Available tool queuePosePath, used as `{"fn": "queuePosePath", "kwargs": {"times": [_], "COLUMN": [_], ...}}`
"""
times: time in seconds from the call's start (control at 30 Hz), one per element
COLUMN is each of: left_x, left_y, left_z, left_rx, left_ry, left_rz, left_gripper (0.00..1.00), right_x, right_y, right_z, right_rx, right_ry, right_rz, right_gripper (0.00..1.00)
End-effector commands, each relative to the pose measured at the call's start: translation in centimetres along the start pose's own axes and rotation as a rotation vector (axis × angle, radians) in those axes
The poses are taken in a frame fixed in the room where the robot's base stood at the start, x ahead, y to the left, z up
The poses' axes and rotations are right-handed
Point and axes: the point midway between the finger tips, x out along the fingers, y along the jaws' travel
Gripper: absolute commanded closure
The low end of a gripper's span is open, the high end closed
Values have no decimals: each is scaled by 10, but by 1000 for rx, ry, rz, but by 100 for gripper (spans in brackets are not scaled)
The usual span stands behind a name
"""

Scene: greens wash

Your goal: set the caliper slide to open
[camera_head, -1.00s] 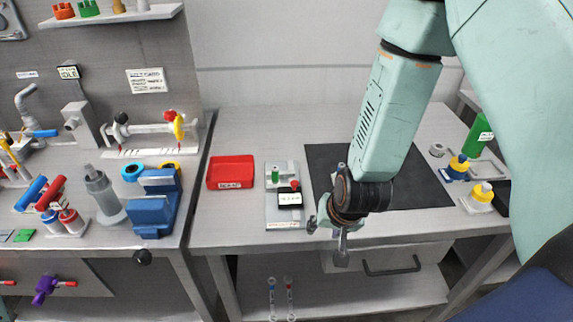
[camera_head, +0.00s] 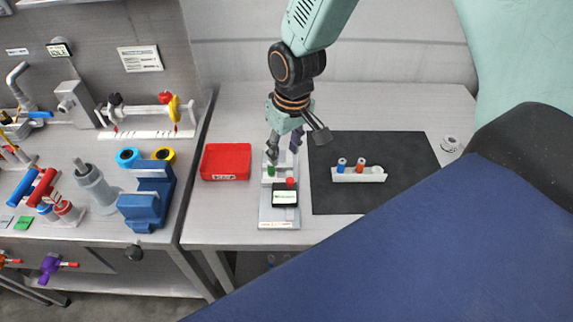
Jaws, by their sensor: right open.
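A grey gauge-like fixture (camera_head: 266,213) stands on the bench, with a small black-framed display (camera_head: 284,195), a green peg (camera_head: 271,171) and a red knob (camera_head: 291,182). It looks like the caliper; the slide's setting and the display text are too small to read. My right gripper (camera_head: 284,147) hangs pointing down over the far end of this fixture, fingers spread and empty. It hides part of that end, and I cannot tell whether a finger touches it. My left gripper is not in view.
A red tray (camera_head: 205,164) stands left of the fixture. A black mat (camera_head: 405,160) on the right bears a light block (camera_head: 350,177) with blue and orange-red pegs. On the left bench are a blue stand (camera_head: 145,213) and a rail with red and yellow parts (camera_head: 140,110).

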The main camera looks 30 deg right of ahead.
Motion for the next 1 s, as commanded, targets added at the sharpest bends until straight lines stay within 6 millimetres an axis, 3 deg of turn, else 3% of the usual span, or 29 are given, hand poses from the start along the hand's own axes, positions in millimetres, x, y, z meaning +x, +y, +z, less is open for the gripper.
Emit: {"fn": "queuePosePath", "kwargs": {"times": [0.47, 0.8, 1.0], "left_x": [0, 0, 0], "left_y": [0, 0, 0], "left_z": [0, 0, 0], "left_rx": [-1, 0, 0], "left_ry": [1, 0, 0], "left_rz": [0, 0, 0], "left_gripper": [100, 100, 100], "right_x": [1, 51, 70], "right_y": [5, 7, 8], "right_z": [29, 35, 35], "right_rx": [-93, -94, -95], "right_ry": [-125, -125, -122], "right_rz": [17, 16, 16], "right_gripper": [57, 57, 57]}}
